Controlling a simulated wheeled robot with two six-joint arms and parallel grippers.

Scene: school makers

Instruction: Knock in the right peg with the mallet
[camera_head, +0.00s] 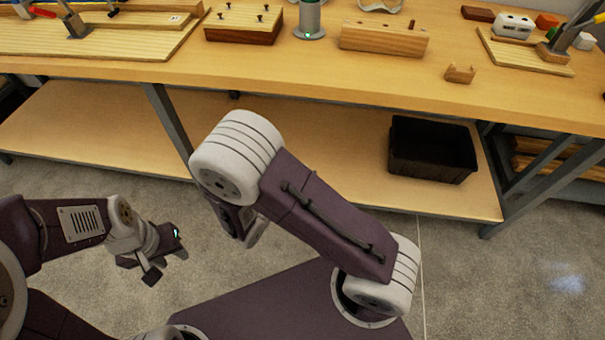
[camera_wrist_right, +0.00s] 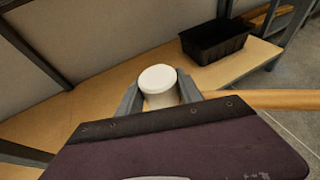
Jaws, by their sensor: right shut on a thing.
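A light wooden block (camera_head: 384,40) lies on the bench, with a small dark peg (camera_head: 411,23) standing up near its right end. A darker block (camera_head: 242,34) to its left carries several small pegs. My right gripper (camera_wrist_right: 158,92) is shut on a white cylindrical piece (camera_wrist_right: 158,78), which looks like the mallet's head. A wooden handle (camera_wrist_right: 270,98) sticks out to the right past the fingers. In the head view my right gripper and the mallet are hidden behind my own arm. My left gripper (camera_head: 172,256) hangs low at the left, away from the bench; its finger gap is unclear.
The bench top (camera_head: 310,75) has clear room along its front edge. A metal post (camera_head: 309,20) stands between the blocks. A small wooden piece (camera_head: 460,73) lies to the right. A black bin (camera_head: 432,150) sits on the lower shelf, and also shows in the right wrist view (camera_wrist_right: 218,42).

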